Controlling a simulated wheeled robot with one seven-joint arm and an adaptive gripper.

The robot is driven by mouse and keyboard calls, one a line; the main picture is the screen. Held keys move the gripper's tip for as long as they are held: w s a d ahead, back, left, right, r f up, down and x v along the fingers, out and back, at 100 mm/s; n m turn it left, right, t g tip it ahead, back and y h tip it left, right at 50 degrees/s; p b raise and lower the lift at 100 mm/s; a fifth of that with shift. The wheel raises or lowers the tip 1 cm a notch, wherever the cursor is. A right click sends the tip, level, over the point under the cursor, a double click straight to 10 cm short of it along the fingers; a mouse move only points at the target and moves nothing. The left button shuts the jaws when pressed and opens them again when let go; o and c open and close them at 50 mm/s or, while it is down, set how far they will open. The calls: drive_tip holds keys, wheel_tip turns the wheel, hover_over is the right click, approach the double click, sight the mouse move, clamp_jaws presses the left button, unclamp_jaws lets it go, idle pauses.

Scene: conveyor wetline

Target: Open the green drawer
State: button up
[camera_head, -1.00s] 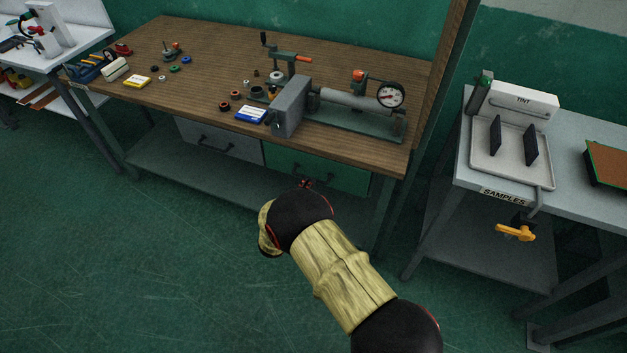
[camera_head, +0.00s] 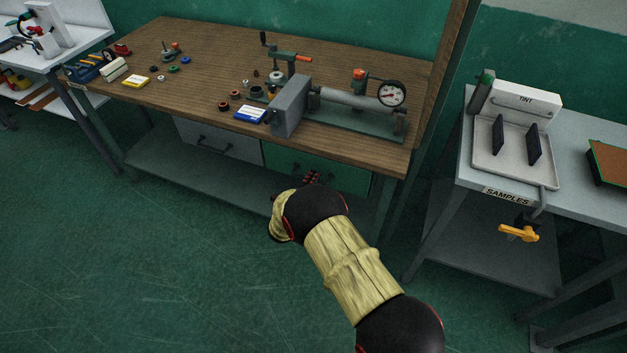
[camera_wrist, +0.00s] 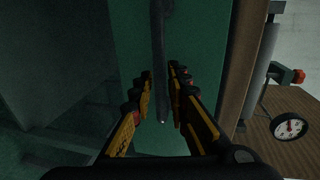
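The green drawer (camera_head: 345,177) sits under the right part of the workbench and looks shut. Its front fills the middle of the wrist view (camera_wrist: 205,55). The dark bar handle (camera_wrist: 158,45) runs upright there, between the two fingers of my gripper (camera_wrist: 161,76). The fingers are open, one on each side of the bar, with a small gap to each side; I cannot tell if either touches. In the head view, my gripper (camera_head: 311,178) shows only as dark and red tips in front of the drawer. My wrist hides the rest of it.
A grey drawer (camera_head: 218,140) is left of the green one. The wooden benchtop (camera_head: 210,60) above carries a clamp fixture, a dial gauge (camera_head: 391,94) and small parts. A lower shelf (camera_head: 180,172) lies below. The SAMPLES table (camera_head: 590,205) stands right. Floor in front is clear.

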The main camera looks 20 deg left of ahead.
clamp_jaws()
idle(0.5)
drive_tip(key=shift+s, duration=0.1)
drive_tip(key=f+p+v, duration=0.3)
drive_tip(key=v, duration=1.2)
drive_tip(key=s+f+p+v, duration=0.1)
drive_tip(key=f+p+v, duration=0.2)
drive_tip(key=v, duration=1.2)
drive_tip(key=shift+s+a+p, duration=0.2)
drive_tip(key=shift+s+p, duration=0.2)
drive_tip(key=shift+p, duration=0.15)
drive_tip(key=shift+f, duration=0.15)
drive_tip(key=shift+o, duration=1.8)
unclamp_jaws()
